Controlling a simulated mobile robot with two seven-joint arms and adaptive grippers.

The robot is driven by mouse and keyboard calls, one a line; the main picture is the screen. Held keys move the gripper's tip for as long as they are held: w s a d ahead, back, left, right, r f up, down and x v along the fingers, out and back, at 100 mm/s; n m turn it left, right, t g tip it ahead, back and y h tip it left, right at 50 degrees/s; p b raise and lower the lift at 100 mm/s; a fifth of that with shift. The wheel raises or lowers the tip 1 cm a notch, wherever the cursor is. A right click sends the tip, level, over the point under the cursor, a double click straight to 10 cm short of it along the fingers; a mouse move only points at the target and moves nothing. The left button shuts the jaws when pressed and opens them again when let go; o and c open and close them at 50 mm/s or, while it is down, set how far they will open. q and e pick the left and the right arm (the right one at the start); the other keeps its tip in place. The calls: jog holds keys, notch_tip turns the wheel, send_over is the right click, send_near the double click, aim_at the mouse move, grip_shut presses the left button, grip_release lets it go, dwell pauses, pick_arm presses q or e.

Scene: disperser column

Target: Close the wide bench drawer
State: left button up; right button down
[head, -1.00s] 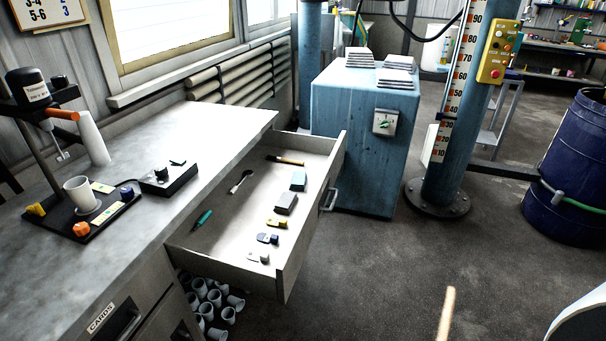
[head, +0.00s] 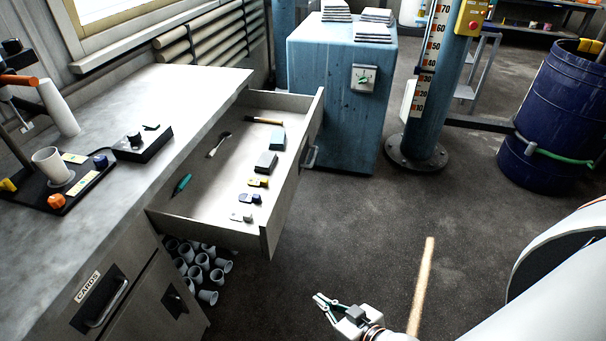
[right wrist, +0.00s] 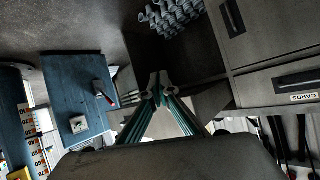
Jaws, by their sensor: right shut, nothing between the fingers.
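The wide bench drawer (head: 286,205) stands pulled out from the grey bench, with its handle (head: 310,157) on the front face. In the drawer lie a spoon, a green-handled tool, grey blocks and several small pieces. My right gripper (head: 318,299) is shut and empty, low in front of the drawer and apart from it. In the right wrist view its fingertips (right wrist: 158,84) meet, and the drawer is partly hidden behind the fingers. My left gripper is not in view.
A blue cabinet (head: 335,110) stands close behind the drawer's far end. Several grey cups (head: 200,268) lie on the floor under the drawer. A CARDS drawer (head: 100,300) is shut at the bench's near end. Floor right of the drawer is mostly clear.

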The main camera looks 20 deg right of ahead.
jog(key=w+d+r+m+t+b, duration=0.1)
jog(key=w+d+r+m+t, duration=0.15)
jog(key=w+m, duration=0.3)
jog(key=w+d+r+m+t+b, duration=0.1)
jog(key=w+d+r+m, duration=0.2)
jog(key=w+m, duration=0.25)
jog(key=m+t+h+b, duration=0.1)
jog(key=m+t+b, duration=0.15)
jog(key=m, duration=0.45)
send_near(294, 183)
jog(key=w+d, duration=0.2)
jog(key=w+a, duration=0.3)
jog(key=shift+w+r, duration=0.15)
jog(key=shift+w, duration=0.05)
